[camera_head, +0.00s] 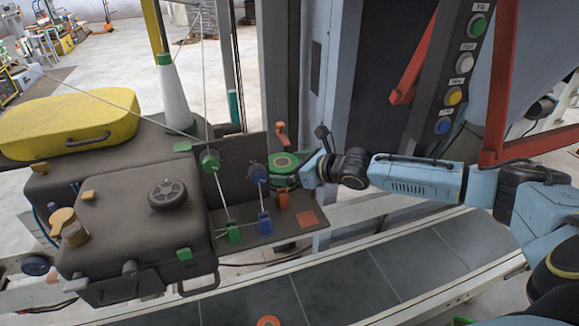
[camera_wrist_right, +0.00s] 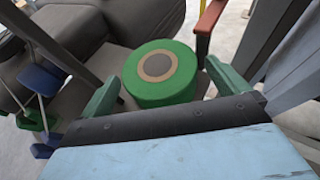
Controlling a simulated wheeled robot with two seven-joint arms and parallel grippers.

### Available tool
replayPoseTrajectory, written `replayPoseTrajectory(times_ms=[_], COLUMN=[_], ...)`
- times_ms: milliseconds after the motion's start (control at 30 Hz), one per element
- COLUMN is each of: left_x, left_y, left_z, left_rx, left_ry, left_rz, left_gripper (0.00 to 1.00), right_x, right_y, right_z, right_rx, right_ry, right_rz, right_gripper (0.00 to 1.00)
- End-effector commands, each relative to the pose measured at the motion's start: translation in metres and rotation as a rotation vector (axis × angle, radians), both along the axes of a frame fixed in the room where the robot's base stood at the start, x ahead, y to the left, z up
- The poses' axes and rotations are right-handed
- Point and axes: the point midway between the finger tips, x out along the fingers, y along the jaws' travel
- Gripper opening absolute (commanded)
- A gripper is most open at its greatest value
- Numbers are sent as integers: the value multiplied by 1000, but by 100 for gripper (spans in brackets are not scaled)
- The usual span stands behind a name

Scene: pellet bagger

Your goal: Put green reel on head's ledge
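The green reel (camera_head: 284,160) stands at the right of the dark machine head (camera_head: 150,220), by the upright plate. In the right wrist view the reel (camera_wrist_right: 160,90) is a short green drum with a tan ring and dark centre on top. My right gripper (camera_wrist_right: 164,88) has its two green fingers apart, one on each side of the reel, with gaps showing. In the head view the same gripper (camera_head: 300,172) is at the reel's right side. The dark ledge (camera_head: 268,236) juts from the head below the reel; whether the reel touches it is unclear. My left gripper is out of view.
Green (camera_head: 209,160) and blue (camera_head: 257,173) knobs with threads stand left of the reel. An orange-red lever (camera_head: 281,132) rises behind it. A yellow cover (camera_head: 70,122) and a thread cone (camera_head: 172,95) are behind the head. A grey conveyor (camera_head: 350,270) runs in front.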

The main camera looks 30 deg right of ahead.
Motion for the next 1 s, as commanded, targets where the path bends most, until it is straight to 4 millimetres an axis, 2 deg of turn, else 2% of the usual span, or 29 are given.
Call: replayPoseTrajectory(times_ms=[267,467,700,1000], left_x=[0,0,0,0], left_y=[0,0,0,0], left_z=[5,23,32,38], left_rx=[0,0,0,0], left_ry=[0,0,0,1], left_rz=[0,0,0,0], left_gripper=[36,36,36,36], right_x=[-4,-28,-57,-83], right_y=[-2,-12,-23,-34], right_z=[4,17,27,38], right_rx=[-2,-5,-2,-1], right_ry=[2,4,3,4], right_rz=[0,1,1,-1], right_gripper=[100,100,100,100])
